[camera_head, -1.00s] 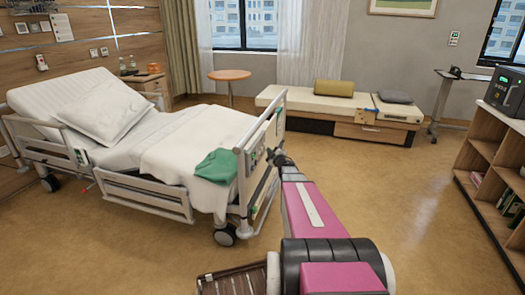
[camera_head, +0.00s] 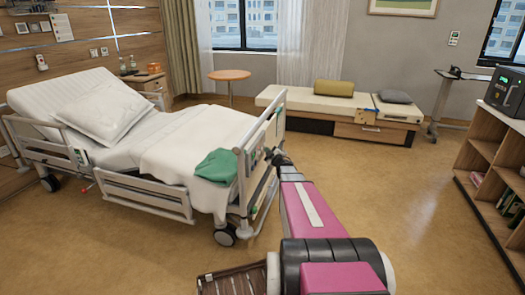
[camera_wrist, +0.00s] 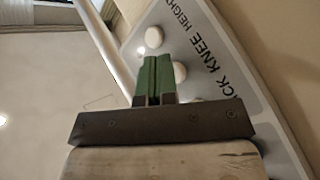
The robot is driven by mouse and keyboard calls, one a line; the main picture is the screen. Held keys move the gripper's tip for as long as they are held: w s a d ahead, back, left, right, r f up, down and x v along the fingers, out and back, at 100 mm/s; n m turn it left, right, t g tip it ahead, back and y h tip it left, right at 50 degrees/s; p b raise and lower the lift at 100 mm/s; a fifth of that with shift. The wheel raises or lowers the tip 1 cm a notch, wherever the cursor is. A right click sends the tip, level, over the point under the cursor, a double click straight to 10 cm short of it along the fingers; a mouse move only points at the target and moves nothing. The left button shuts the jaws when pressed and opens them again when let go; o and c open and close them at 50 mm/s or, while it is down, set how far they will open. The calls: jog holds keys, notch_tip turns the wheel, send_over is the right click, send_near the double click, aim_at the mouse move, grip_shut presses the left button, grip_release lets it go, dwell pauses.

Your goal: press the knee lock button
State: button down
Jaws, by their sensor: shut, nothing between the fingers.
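The bed's control panel (camera_wrist: 215,60) is a pale grey plate on the footboard, tilted in the wrist view. It reads HEIGHT, KNEE and a word ending in CK. One round pale button (camera_wrist: 154,37) shows just beyond my fingertips. Another pale button (camera_wrist: 180,72) shows beside the fingers, partly hidden by them, near the word KNEE. I cannot read a lock label. My gripper (camera_wrist: 153,60) has green fingers, shut and empty, in front of the panel. Whether it touches is unclear. In the head view, my gripper (camera_head: 275,156) is at the footboard.
The bed (camera_head: 130,140) has a green cloth (camera_head: 216,166) near its foot end. A bench (camera_head: 340,108) stands behind, and a wooden shelf (camera_head: 490,160) stands at the right. The floor between them is clear.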

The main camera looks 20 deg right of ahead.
jog(key=shift+w+a, duration=0.2)
jog(key=shift+a, duration=0.1)
dwell(0.5)
jog(key=shift+s+d, duration=0.1)
dwell(0.3)
jog(key=shift+s+d, duration=0.35)
jog(key=shift+d, duration=0.25)
jog(key=s+d, duration=0.1)
jog(key=d, duration=0.1)
jog(key=s+d, duration=0.1)
jog(key=d, duration=0.1)
jog(key=shift+s, duration=0.4)
jog(key=shift+d, duration=0.1)
jog(key=s+d+r, duration=0.2)
jog(key=s+d, duration=0.2)
jog(key=d, duration=0.2)
jog(key=shift+s+d, duration=0.25)
dwell(0.5)
